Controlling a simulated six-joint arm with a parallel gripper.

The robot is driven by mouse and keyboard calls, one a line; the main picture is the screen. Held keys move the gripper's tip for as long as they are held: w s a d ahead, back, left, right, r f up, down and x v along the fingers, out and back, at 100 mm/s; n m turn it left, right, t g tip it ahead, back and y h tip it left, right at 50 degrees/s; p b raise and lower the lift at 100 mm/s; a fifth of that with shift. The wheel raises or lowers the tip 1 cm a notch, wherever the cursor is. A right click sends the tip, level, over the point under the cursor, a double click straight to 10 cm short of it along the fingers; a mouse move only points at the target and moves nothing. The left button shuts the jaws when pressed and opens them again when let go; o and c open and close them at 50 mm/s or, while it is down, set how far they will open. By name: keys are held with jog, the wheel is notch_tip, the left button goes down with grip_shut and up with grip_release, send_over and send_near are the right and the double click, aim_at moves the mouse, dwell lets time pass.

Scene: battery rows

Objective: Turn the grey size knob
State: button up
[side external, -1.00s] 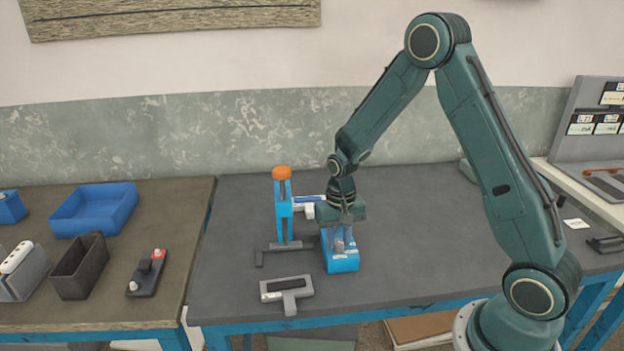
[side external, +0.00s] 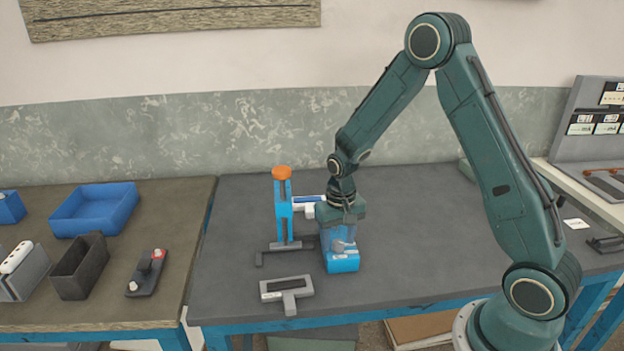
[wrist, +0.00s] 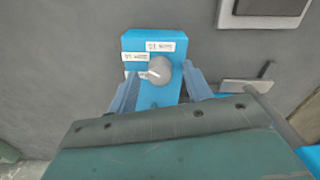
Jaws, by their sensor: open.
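The grey size knob (wrist: 159,70) sits on the face of a blue box (wrist: 137,41), with a white pointer line on it. White labels (wrist: 160,46) lie beside the knob. My gripper (wrist: 158,78) is open, with one finger on each side of the knob. I cannot tell whether the fingers touch it. In the side view my gripper (side external: 340,243) points down at the blue box (side external: 343,263), and the knob (side external: 343,245) shows partly between the fingers.
A blue stand with an orange top (side external: 282,173) rises close to the left of my gripper. A grey T-shaped tool (side external: 287,290) lies in front of it. The bench to the right of the blue box is clear. Blue and dark bins (side external: 82,268) stand on the left bench.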

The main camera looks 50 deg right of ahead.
aim_at(338, 242)
notch_tip(338, 242, up, 14)
dwell(0.9)
jog(key=shift+f, duration=0.1)
jog(key=s+a+r+n+t, duration=0.3)
jog(key=s+a+r, duration=0.2)
jog(key=s+r, duration=0.5)
jog(key=s+a+r+n+t, duration=0.2)
jog(key=s+a+n, duration=0.1)
jog(key=s, duration=0.8)
jog(key=shift+s+t, duration=0.3)
jog(key=shift+s, duration=0.1)
